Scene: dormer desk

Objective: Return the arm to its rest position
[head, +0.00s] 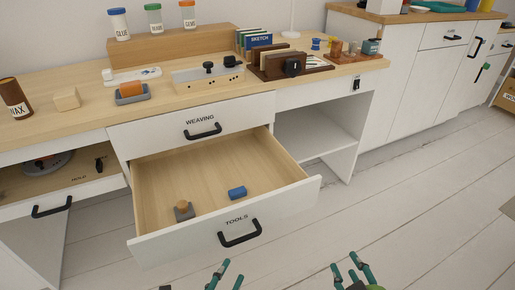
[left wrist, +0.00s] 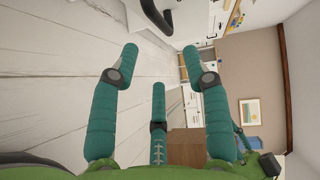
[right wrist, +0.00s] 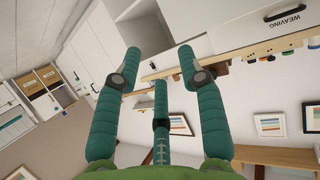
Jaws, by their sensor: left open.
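My left gripper (head: 225,272) is at the bottom of the head view, in front of the open drawer marked TOOLS (head: 272,222). In the left wrist view its teal fingers (left wrist: 158,65) are spread with nothing between them. My right gripper (head: 350,272) is at the bottom of the head view, to the right of the left one. In the right wrist view its teal fingers (right wrist: 158,65) are spread apart and empty. Both grippers are clear of the desk.
The TOOLS drawer juts out and holds a blue block (head: 237,193) and a grey block with a wooden knob (head: 184,210). The drawer marked WEAVING (head: 150,133) above it is shut. Jars, racks and small items stand on the desktop (head: 205,97). The floor (head: 420,200) at right is clear.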

